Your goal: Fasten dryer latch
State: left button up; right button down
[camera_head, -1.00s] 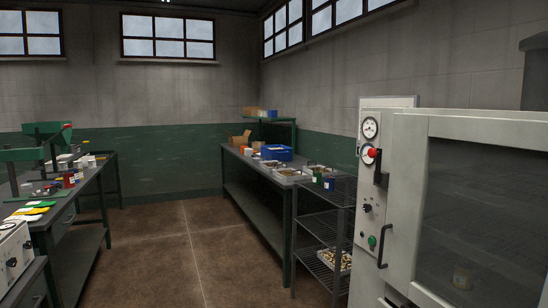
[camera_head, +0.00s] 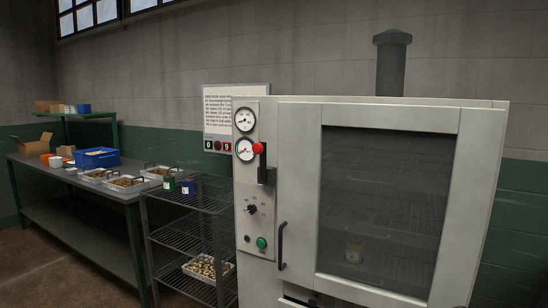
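The dryer (camera_head: 300,115) is a pale grey cabinet standing at the right against the wall. The latch (camera_head: 263,163) is a dark lever with a red knob (camera_head: 258,148) on the control panel, left of the door. The knob is at the lever's upper end. The door looks closed or nearly so; I cannot tell exactly. Neither of my grippers is in view.
A wire shelf rack (camera_head: 185,236) with cans on top and a tray (camera_head: 207,269) of parts below stands left of the dryer. A workbench (camera_head: 90,190) with trays and a blue bin (camera_head: 97,157) is farther left. Open floor shows at the lower left.

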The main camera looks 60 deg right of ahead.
aim_at(260, 148)
jog(key=z, duration=0.7)
jog(key=i, duration=0.7)
jog(key=z, duration=0.65)
